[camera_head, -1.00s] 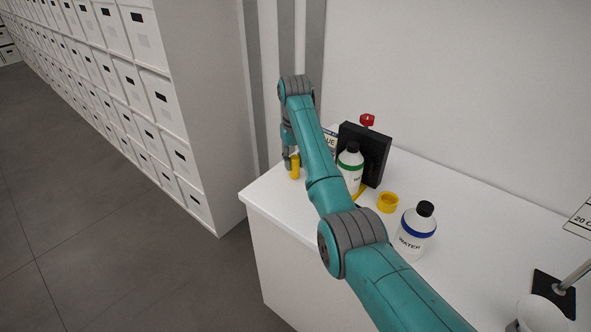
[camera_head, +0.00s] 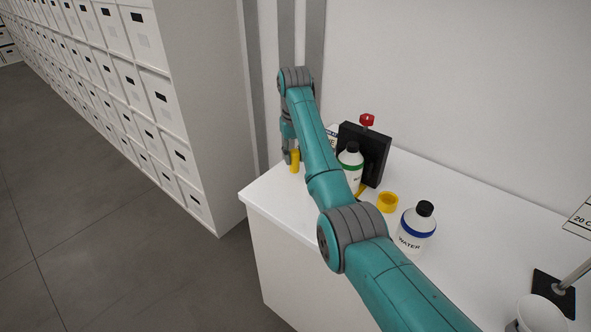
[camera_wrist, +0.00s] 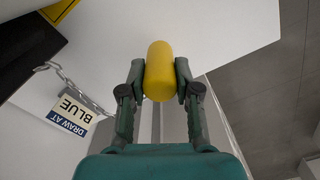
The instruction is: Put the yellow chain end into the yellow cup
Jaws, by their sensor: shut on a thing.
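The yellow chain end is a plain yellow cylinder (camera_wrist: 160,72), held between the two fingers of my gripper (camera_wrist: 161,80). In the head view the yellow cylinder (camera_head: 295,161) shows beside my gripper (camera_head: 289,157), over the far left end of the white counter. The yellow cup (camera_head: 387,203) stands on the counter, to the right of my arm and well away from the gripper.
A green-banded bottle (camera_head: 350,168) stands close behind my arm, before a black block (camera_head: 373,150) with a red knob (camera_head: 367,120). A WATER bottle (camera_head: 417,227) stands right of the cup. A white pot (camera_head: 540,314) and a stand (camera_head: 553,287) are at the right.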

